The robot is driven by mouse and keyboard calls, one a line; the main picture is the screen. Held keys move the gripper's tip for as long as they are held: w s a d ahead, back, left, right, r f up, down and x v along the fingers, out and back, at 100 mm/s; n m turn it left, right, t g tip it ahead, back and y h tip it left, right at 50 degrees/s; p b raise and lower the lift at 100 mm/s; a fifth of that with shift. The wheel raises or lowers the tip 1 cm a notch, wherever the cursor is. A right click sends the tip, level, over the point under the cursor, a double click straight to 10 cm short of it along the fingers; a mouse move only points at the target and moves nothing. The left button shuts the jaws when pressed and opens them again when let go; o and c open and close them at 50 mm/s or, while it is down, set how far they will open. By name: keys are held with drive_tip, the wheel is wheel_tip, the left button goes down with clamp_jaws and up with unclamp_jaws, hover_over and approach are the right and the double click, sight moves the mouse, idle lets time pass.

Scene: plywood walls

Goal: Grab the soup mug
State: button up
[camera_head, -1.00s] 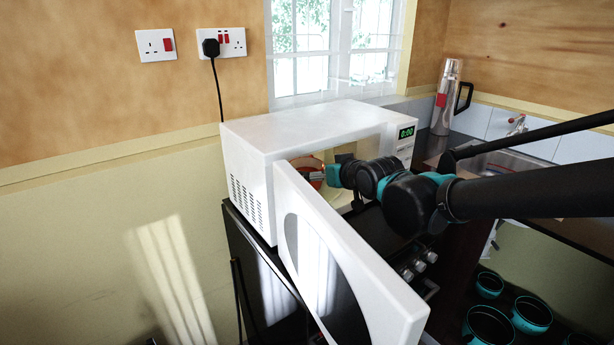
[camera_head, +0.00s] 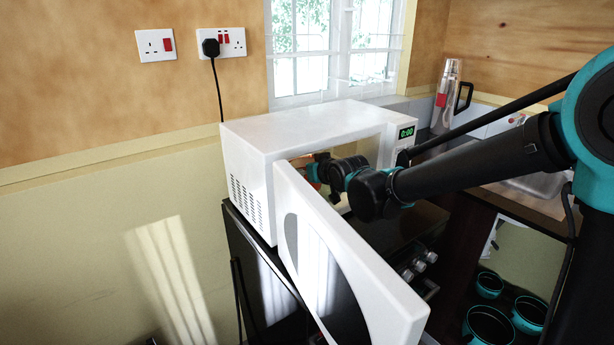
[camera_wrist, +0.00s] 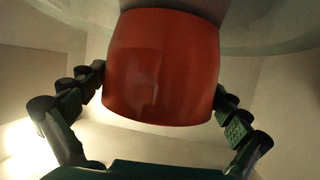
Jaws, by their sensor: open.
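The soup mug (camera_wrist: 160,68) is orange-red and fills the upper middle of the wrist view, with its top edge near the picture's upper border. My gripper (camera_wrist: 152,118) is open, with one dark finger on each side of the mug. The mug lies between the fingers, and I cannot tell whether either finger touches it. In the head view my gripper (camera_head: 322,171) reaches into the open microwave (camera_head: 300,130). Only a small red patch of the mug (camera_head: 312,172) shows there, mostly hidden by the door and gripper.
The microwave door (camera_head: 345,260) stands open toward the front left, close to my arm. A glass turntable (camera_wrist: 265,30) shows behind the mug. A steel flask (camera_head: 445,95) stands at the back right. Several teal-rimmed pots (camera_head: 490,325) sit low at the right.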

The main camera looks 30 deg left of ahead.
drive_tip(key=shift+w+a+f, duration=0.15)
drive_tip(key=shift+w+a, duration=0.05)
drive_tip(key=c, duration=1.6)
drive_tip(key=shift+c, duration=0.2)
drive_tip(key=shift+r, duration=0.25)
